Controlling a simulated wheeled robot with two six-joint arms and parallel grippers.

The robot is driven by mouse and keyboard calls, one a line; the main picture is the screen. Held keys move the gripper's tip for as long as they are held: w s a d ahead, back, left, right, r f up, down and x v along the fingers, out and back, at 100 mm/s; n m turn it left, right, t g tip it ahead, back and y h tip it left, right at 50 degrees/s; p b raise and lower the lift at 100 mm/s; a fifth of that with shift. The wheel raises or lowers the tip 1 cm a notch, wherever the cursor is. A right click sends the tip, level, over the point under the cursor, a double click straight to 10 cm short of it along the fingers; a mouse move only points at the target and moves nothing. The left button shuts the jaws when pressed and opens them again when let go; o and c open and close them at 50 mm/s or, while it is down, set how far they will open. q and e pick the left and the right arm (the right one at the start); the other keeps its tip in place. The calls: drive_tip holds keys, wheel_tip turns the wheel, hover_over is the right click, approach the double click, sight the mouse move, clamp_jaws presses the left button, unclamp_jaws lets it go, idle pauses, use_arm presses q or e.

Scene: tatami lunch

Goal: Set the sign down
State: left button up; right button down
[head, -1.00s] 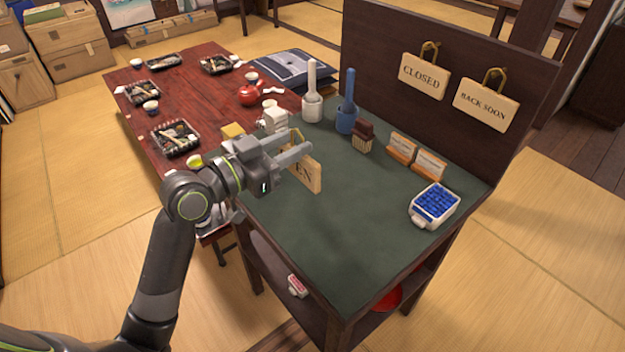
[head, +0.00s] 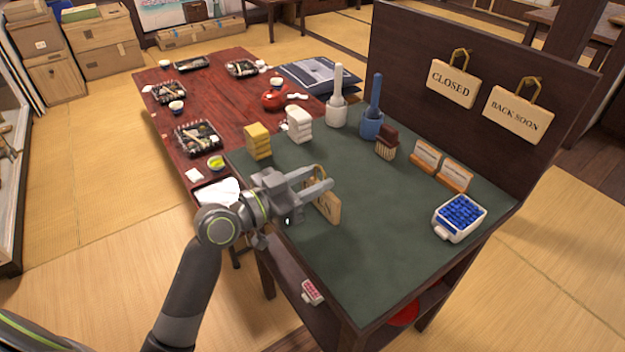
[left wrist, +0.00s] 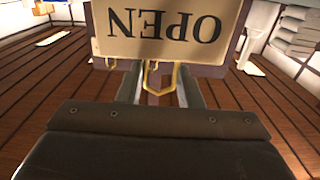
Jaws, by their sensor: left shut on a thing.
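The sign is a tan wooden plate (head: 328,208) with a brass hanging loop. In the head view it hangs from my left gripper (head: 318,186) over the left part of the green desk top (head: 380,240), close to the surface. I cannot tell whether its lower edge touches. In the left wrist view the sign (left wrist: 170,28) reads OPEN upside down. There my left gripper (left wrist: 160,85) is shut on its brass loop (left wrist: 177,80). My fingers hide part of the sign in the head view. My right gripper is not in view.
Signs reading CLOSED (head: 453,83) and BACK SOON (head: 517,115) hang on the back board.

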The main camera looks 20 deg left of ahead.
use_arm(q)
drive_tip(key=o, duration=1)
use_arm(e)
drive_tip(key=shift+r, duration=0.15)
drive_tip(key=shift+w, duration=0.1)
use_arm(q)
drive_tip(key=shift+s+a, duration=0.25)
drive_tip(key=shift+b+v, duration=0.5)
drive_tip(key=shift+v, duration=5.15)
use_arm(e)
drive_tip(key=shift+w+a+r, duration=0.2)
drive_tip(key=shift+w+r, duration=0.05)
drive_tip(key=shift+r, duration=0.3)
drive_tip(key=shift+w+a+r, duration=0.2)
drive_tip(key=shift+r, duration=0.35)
use_arm(q)
drive_tip(key=shift+f, duration=0.1)
